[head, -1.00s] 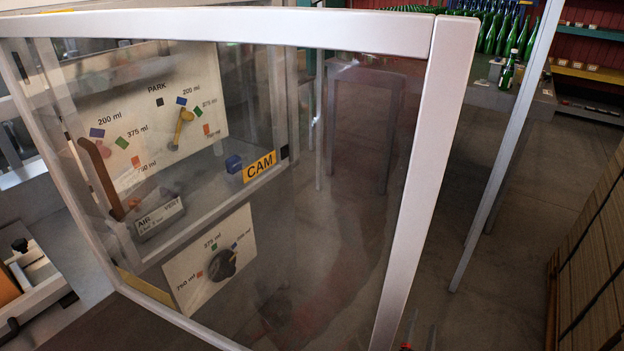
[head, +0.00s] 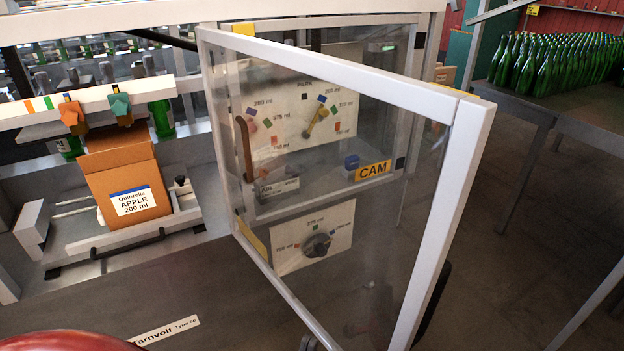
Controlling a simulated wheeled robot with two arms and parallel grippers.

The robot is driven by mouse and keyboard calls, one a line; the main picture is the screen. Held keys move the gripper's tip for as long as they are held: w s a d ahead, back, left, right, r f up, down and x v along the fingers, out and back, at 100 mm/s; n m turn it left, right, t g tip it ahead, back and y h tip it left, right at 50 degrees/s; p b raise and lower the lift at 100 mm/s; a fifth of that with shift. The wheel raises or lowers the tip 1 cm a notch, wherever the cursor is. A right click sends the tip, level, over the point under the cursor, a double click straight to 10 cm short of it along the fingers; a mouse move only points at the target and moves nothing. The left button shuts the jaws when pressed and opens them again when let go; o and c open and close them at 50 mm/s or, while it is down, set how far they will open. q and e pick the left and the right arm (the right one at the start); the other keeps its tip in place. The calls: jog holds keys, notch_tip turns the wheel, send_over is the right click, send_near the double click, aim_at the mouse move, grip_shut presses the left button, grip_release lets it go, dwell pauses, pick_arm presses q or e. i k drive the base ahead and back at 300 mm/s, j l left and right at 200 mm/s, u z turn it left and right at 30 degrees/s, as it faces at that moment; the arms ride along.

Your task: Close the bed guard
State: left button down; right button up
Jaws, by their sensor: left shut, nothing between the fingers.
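The bed guard (head: 465,150) is a clear panel in a pale frame. It stands open, swung out from the machine. Its far upright is beside the machine's bed and its near upright is closer to me on the right. A dark curved piece (head: 436,300), perhaps a handle, shows behind the near upright. A small dark part of my left gripper (head: 308,343) shows at the bottom edge, by the guard's lower rail; the gripper is shut and empty. Most of it is cut off, and contact with the rail cannot be told. My right gripper is not in view.
An orange-brown carton (head: 118,178) labelled Apple 200 ml stands left of the guard. Behind the panel are dial plates (head: 313,236) and a yellow CAM label (head: 373,171). Green bottles (head: 560,62) stand on a table at back right. Floor right of the guard is clear.

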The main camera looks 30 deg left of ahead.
aim_at(471, 117)
jog(key=i+l+u, duration=0.15)
jog(key=u, duration=0.35)
jog(key=i+l+u, duration=0.3)
jog(key=u, duration=0.2)
jog(key=i+l+u, duration=0.2)
jog(key=l+u, duration=0.15)
jog(key=u, duration=0.15)
